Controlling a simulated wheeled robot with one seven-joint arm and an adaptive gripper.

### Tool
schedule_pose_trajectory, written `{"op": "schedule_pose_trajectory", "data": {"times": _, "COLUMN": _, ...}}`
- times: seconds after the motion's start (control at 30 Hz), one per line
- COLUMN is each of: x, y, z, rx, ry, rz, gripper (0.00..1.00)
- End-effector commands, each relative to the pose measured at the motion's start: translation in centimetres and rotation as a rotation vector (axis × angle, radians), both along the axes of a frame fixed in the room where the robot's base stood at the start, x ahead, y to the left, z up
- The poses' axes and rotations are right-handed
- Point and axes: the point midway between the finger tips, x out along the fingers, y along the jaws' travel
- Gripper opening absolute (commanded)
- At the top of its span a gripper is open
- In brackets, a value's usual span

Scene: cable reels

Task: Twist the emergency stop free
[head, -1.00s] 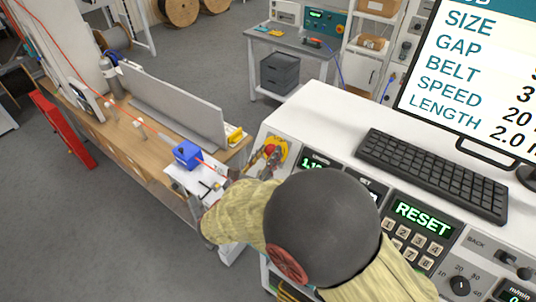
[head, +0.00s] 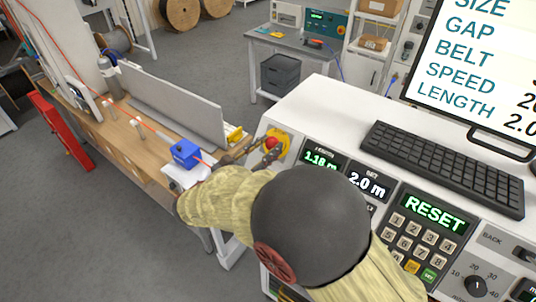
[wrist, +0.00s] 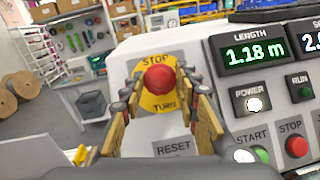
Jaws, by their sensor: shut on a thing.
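The emergency stop is a red round button (wrist: 159,78) on a yellow disc marked STOP and TURN, on the sloping face of the white console. It also shows in the head view as a red knob (head: 271,142). My gripper (wrist: 159,86) has one finger on each side of the button in the wrist view and is shut on it. In the head view my gripper (head: 264,152) reaches the button from the left and below. The exact contact of the fingertips is hard to make out.
Close right of the stop are the length display (wrist: 254,52), the POWER button (wrist: 252,103) and a red STOP button (wrist: 296,146). A keyboard (head: 443,168) lies on the console top. A wooden workbench (head: 130,135) with a blue box (head: 186,153) stands left.

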Motion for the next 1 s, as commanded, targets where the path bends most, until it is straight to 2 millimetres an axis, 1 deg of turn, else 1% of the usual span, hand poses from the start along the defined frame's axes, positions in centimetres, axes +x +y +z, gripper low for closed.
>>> {"op": "schedule_pose_trajectory", "data": {"times": 0.07, "x": 0.11, "y": 0.12, "z": -0.38, "rx": 0.04, "ry": -0.031, "rz": -0.034, "gripper": 0.06}}
{"op": "schedule_pose_trajectory", "data": {"times": 0.3, "x": 0.25, "y": 0.24, "z": -0.15, "rx": 0.139, "ry": -0.107, "rz": -0.121, "gripper": 0.06}}
{"op": "schedule_pose_trajectory", "data": {"times": 0.5, "x": 0.28, "y": 0.26, "z": 0.0, "rx": 0.187, "ry": -0.145, "rz": -0.164, "gripper": 0.06}}
{"op": "schedule_pose_trajectory", "data": {"times": 1.0, "x": 0.28, "y": 0.25, "z": 0.1, "rx": 0.209, "ry": -0.162, "rz": -0.185, "gripper": 0.06}}
